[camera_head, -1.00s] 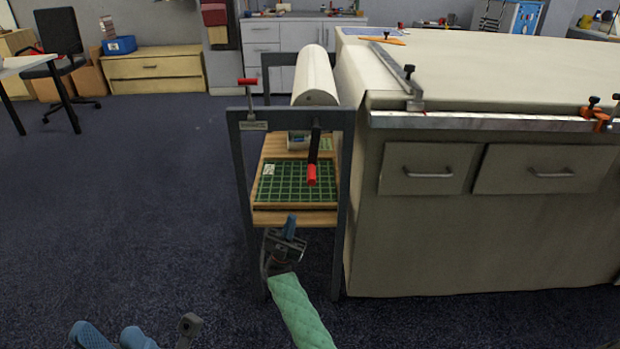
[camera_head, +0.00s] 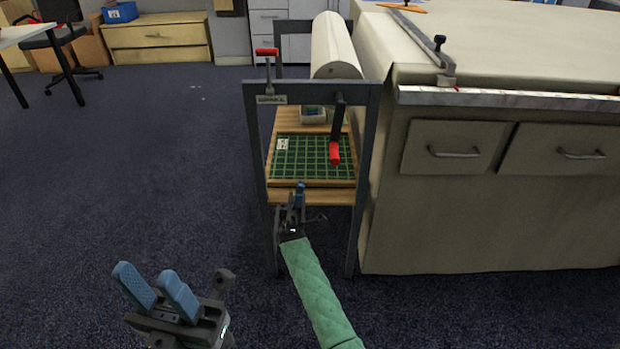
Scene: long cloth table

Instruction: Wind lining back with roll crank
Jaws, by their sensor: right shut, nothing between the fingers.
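A cream roll of lining (camera_head: 333,45) lies across the top of a dark grey frame stand (camera_head: 250,140), and its cloth runs onto the table at the right. The roll crank (camera_head: 338,120), a black arm with a red grip (camera_head: 335,154), hangs down at the near end of the roll. My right gripper (camera_head: 299,188), on the green-sleeved arm, is shut and empty. It appears below and left of the red grip, in front of the stand's shelf, apart from the crank. My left gripper (camera_head: 146,274) is open and empty at lower left, away from the stand.
A red-topped lever (camera_head: 267,53) with a small label plate stands on the frame's left corner. A green cutting mat (camera_head: 310,158) and a small box (camera_head: 313,115) sit on the wooden shelf. The cloth-covered table (camera_head: 500,50) blocks the right side. Floor at the left is open.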

